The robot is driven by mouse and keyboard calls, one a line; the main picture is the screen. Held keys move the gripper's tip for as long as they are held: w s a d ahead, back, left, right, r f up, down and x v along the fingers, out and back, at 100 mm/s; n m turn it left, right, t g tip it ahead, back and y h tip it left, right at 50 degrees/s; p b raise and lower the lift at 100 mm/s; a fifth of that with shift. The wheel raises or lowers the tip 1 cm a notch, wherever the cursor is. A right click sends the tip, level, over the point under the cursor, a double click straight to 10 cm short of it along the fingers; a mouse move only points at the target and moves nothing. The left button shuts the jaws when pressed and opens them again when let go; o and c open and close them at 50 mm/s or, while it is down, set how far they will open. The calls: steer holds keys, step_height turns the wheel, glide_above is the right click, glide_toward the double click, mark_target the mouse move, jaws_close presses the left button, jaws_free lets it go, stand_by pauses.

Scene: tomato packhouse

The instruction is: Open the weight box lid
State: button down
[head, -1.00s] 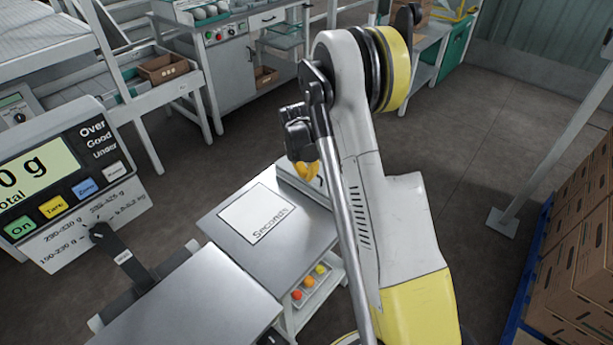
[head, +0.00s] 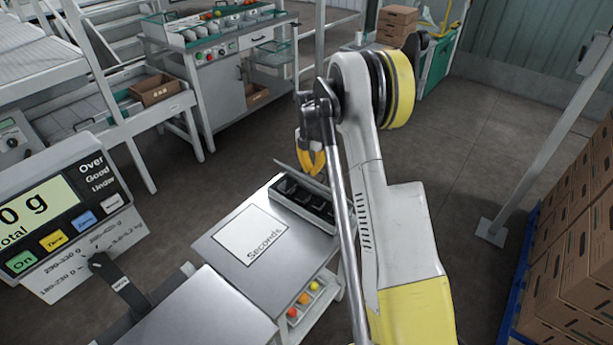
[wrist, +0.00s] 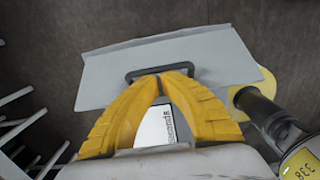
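The weight box (head: 281,201) sits at the back of the steel table marked "Seconds". Its lid (head: 290,168) is raised and tilted, and dark compartments with black weights (head: 307,199) show inside. My gripper (head: 312,172) with yellow fingers is over the lid, partly behind my own arm. In the wrist view the grey lid (wrist: 215,62) spans the picture below my gripper (wrist: 160,76). The yellow fingertips come together at the lid's dark loop handle (wrist: 128,76), closed on it as far as this view shows.
The steel table (head: 225,238) has a white "Seconds" label (head: 250,236) and coloured tomatoes on a shelf below. A scale display (head: 45,200) stands at left. Stacked cartons (head: 570,265) and a post (head: 530,150) are at right. Open floor lies behind the table.

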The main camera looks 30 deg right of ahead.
steer(key=w+d+y, duration=0.1)
steer(key=w+d, duration=0.1)
steer(key=d, duration=0.5)
steer(key=shift+w+r+g+y+p, duration=0.15)
steer(key=shift+w+g+y+p, duration=0.15)
steer(key=shift+p, duration=0.1)
steer(key=shift+d+r, duration=0.1)
stand_by(0.5)
